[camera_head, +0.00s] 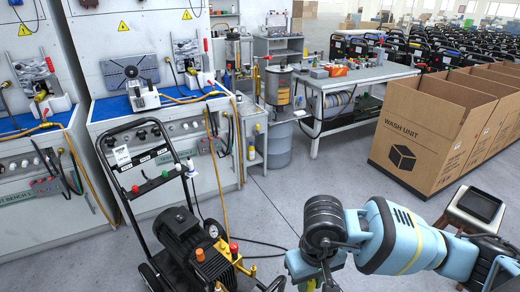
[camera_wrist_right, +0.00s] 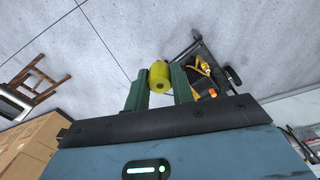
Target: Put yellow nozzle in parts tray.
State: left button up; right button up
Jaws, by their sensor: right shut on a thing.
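The yellow nozzle (camera_wrist_right: 160,76) is held between the two green fingers of my right gripper (camera_wrist_right: 159,86) in the right wrist view, its round end with a dark hole facing the camera. In the head view my right arm reaches in from the right, with the gripper at the bottom edge and the nozzle mostly hidden there. A dark tray (camera_head: 480,205), which looks like the parts tray, lies on a small stool at the right; it also shows at the left of the right wrist view (camera_wrist_right: 12,104). The gripper is well apart from it. My left gripper is out of view.
A pressure washer (camera_head: 185,245) on a black cart stands left of my right arm. Large cardboard boxes (camera_head: 420,125) stand behind the stool. Test benches (camera_head: 160,150) line the left, and a worktable (camera_head: 350,78) stands at the back.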

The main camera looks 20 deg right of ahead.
aim_at(479, 206)
jog(key=l, duration=0.45)
jog(key=i+l+z, duration=0.1)
jog(key=l, duration=0.4)
jog(key=i+l, duration=0.1)
jog(key=l, duration=0.35)
jog(key=i+l+z, duration=0.15)
jog(key=l, duration=0.75)
jog(key=i+l, duration=0.2)
jog(key=l, duration=0.25)
jog(key=i+l+z, duration=0.1)
jog(key=l, duration=0.4)
jog(key=i+l, duration=0.35)
jog(key=i+l+z, duration=0.1)
jog(key=l, duration=0.45)
jog(key=i+l+z, duration=0.1)
jog(key=i+l, duration=0.5)
jog(key=l, duration=0.25)
